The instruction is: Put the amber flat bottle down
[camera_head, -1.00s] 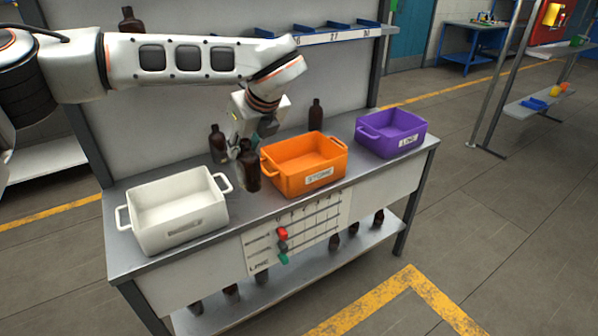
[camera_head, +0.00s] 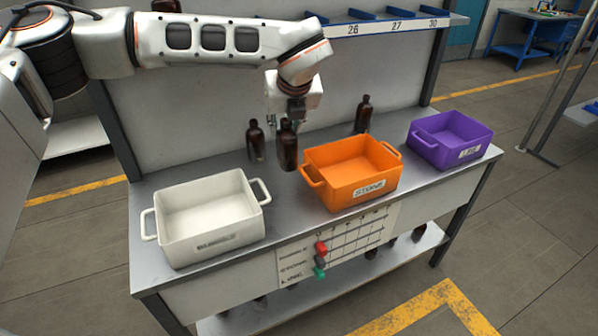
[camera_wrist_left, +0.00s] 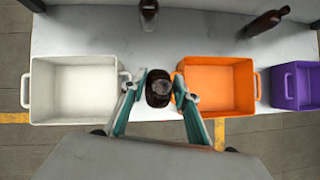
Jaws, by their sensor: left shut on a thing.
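The amber flat bottle (camera_head: 288,148) is dark brown and upright, between the white and orange boxes. My left gripper (camera_head: 288,118) reaches down to it from above and is shut on it. In the left wrist view the bottle (camera_wrist_left: 158,88) shows from above between the fingers of the left gripper (camera_wrist_left: 158,95). Whether its base touches the bench cannot be told. My right gripper is not in view.
The grey bench (camera_head: 233,165) carries a white box (camera_head: 205,235), an orange box (camera_head: 350,190) and a purple box (camera_head: 450,150). Another dark bottle (camera_head: 256,141) stands close behind left, and one (camera_head: 363,114) behind the orange box. The back panel rises behind.

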